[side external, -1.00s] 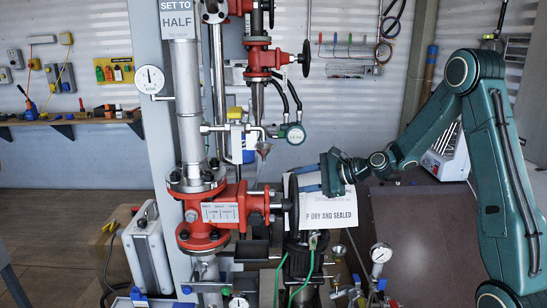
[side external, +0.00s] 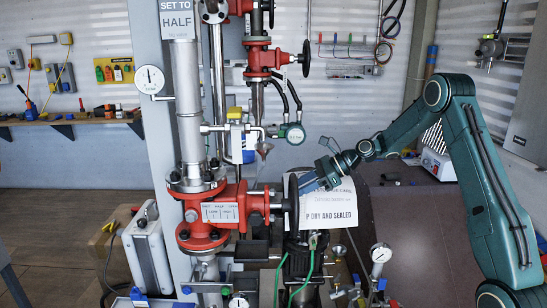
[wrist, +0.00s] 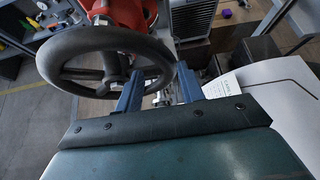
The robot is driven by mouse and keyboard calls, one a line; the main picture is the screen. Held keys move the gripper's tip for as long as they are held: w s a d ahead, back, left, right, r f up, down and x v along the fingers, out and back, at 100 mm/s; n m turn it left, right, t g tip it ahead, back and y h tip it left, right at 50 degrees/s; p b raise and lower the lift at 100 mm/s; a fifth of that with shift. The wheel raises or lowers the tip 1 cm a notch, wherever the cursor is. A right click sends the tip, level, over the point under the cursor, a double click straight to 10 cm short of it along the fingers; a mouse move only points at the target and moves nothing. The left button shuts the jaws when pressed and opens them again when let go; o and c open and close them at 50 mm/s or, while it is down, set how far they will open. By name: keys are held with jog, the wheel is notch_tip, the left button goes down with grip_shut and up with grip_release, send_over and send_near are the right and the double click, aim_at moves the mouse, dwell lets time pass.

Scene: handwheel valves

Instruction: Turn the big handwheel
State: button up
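The big handwheel is a black spoked wheel (wrist: 105,60) on the red valve. In the side view the wheel (side external: 291,204) is nearly edge-on, at the right end of the valve's stem. The red valve body (side external: 212,232) carries a white scale plate (side external: 220,212). My gripper (side external: 308,182) is at the wheel's upper right side. In the wrist view its blue fingers (wrist: 160,88) are apart. The right part of the rim lies between them, with the left finger over the wheel's inside and the right finger outside. Whether they touch the rim is not clear.
A "SET TO HALF" sign (side external: 177,18) is above. A smaller handwheel (side external: 305,58) is on the upper valve. A white paper sign (side external: 335,208) hangs behind the gripper. A pressure gauge (side external: 380,254) and green hoses (side external: 307,270) stand below.

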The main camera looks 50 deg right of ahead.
jog(key=shift+w+f+m+g+y, duration=0.1)
jog(key=shift+f+m+g+y, duration=0.2)
jog(key=shift+a, duration=0.1)
